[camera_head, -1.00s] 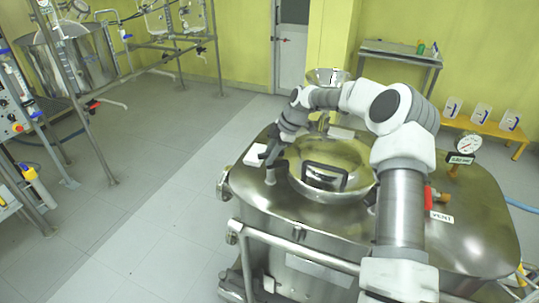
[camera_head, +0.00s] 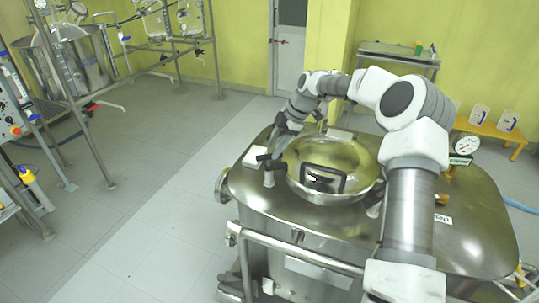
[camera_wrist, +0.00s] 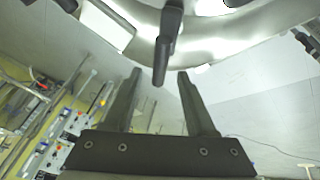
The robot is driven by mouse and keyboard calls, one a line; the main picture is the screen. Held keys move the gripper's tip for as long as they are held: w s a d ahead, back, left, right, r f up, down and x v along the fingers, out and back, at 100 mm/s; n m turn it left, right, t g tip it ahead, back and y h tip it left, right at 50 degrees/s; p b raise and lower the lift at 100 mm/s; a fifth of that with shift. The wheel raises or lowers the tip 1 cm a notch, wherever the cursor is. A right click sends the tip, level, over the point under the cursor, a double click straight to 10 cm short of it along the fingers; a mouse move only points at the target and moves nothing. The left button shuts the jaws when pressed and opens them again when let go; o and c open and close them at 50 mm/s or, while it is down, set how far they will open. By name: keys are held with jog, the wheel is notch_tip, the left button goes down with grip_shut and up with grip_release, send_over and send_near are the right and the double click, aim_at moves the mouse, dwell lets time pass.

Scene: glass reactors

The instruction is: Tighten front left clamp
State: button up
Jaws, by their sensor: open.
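The front left clamp (camera_head: 269,172) is a small metal post with a black lever handle at the left front rim of the round vessel lid (camera_head: 350,160). In the wrist view, a black clamp handle (camera_wrist: 168,38) hangs down from the top, its end between my fingertips. My gripper (camera_wrist: 159,72) is open, with one finger on each side of that handle and gaps showing. In the head view my gripper (camera_head: 277,150) is just behind and above the clamp, its fingers small and dark. Contact with the handle cannot be told there.
The lid has a large black handle (camera_head: 323,179) in front. A pressure gauge (camera_head: 467,144) stands at the right. A rail (camera_head: 300,252) runs along the front; open floor lies left.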

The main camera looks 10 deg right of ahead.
jog(key=v, duration=1.2)
jog(key=shift+r, duration=0.1)
jog(key=s+a+r+m+t+h, duration=0.1)
jog(key=s+a+r+m+h, duration=0.25)
jog(key=s, duration=0.55)
jog(key=s+a+r+m+h, duration=0.25)
jog(key=s+r+m, duration=0.25)
jog(key=s, duration=0.4)
jog(key=s+f+m+t+y, duration=0.1)
jog(key=s+f+m+t, duration=0.1)
jog(key=s+m, duration=0.9)
jog(key=shift+s+f+t, duration=0.3)
jog(key=shift+s+t, duration=0.1)
jog(key=shift+s, duration=4.35)
